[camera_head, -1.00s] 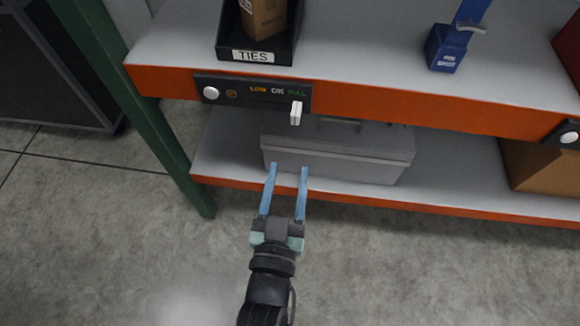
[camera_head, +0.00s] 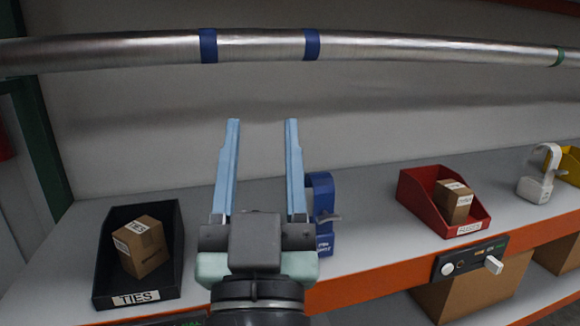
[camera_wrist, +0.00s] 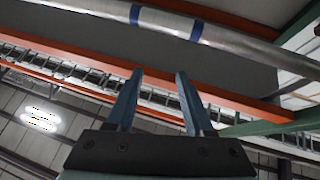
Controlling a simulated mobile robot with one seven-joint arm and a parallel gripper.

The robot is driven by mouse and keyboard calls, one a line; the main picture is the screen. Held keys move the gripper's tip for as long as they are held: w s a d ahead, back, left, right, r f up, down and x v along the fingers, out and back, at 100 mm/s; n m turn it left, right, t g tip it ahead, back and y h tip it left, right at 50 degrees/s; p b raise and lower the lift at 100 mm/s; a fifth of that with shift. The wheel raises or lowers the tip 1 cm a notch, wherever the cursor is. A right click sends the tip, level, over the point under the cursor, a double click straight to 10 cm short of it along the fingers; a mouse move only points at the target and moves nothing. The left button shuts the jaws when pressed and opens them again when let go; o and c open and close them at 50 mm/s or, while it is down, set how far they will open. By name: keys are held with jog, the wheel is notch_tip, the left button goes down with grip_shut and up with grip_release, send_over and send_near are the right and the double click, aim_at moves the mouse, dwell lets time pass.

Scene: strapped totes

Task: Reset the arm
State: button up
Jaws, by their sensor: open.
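My gripper (camera_head: 262,170) is in the middle of the head view, raised in front of the shelf with its two blue fingers pointing up. The fingers stand wide apart with nothing between them. In the wrist view my gripper (camera_wrist: 158,95) is also empty, and its fingers point toward a shelf beam and a metal pipe. My arm below the wrist is mostly out of the head view.
A silver pipe (camera_head: 260,48) with blue bands crosses above. On the shelf are a black TIES bin (camera_head: 110,228) with a carton, a blue device (camera_head: 323,215) partly behind my gripper, a red bin (camera_head: 415,190) with a carton, and a white device (camera_head: 535,187).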

jog(key=s+d+r+t+p, duration=0.1)
jog(key=s+r+p, duration=0.2)
jog(key=r+p, duration=0.5)
jog(key=s+d+r+t+p, duration=0.1)
jog(key=s+r+p, duration=0.2)
jog(key=r+p, duration=0.5)
notch_tip(320, 180, up, 13)
jog(key=shift+s+d+f+t+h+p, duration=0.15)
jog(key=shift+s+d+t+h+p, duration=0.15)
jog(key=shift+s+h+p, duration=0.1)
jog(key=shift+f, duration=0.1)
